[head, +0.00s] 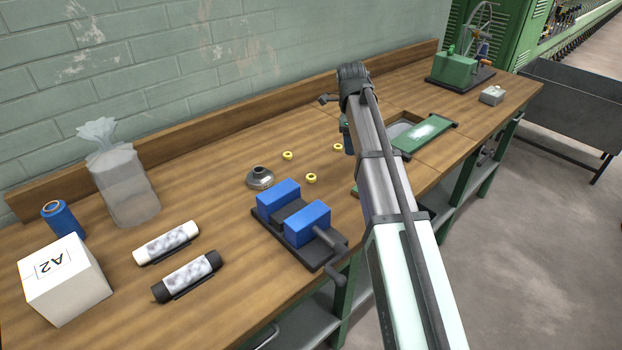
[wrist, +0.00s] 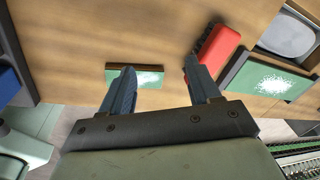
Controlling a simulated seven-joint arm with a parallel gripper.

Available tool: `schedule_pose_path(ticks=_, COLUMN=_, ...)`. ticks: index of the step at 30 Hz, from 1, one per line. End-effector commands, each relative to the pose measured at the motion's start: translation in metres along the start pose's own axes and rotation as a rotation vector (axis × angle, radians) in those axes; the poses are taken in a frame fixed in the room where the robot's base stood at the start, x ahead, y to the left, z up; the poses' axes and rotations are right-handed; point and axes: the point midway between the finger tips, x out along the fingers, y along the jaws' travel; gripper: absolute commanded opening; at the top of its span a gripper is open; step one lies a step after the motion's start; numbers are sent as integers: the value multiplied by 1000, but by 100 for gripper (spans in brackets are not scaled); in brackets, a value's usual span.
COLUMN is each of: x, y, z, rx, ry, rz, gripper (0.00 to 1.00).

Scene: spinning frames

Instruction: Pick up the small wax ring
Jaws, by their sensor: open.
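Three small yellow rings lie flat on the wooden bench in the head view: one at the back left (head: 288,155), one at the right (head: 338,147) beside my arm, and one at the front (head: 312,178). I take them for wax rings; they look alike at this size. My gripper (wrist: 160,66) is open and empty in the wrist view, its two dark blue fingers spread above the bench. In the head view it is mostly hidden behind my arm, close to the right ring. No yellow ring shows in the wrist view.
A green tray (head: 425,135) lies at right.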

Motion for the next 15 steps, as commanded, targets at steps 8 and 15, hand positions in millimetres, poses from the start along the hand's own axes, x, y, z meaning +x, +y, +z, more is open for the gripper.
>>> schedule_pose_path(ticks=8, x=-49, y=58, z=79, rx=4, ry=-57, rz=122, gripper=62)
schedule_pose_path(ticks=15, x=-45, y=72, z=90, rx=6, ry=-62, rz=149, gripper=62)
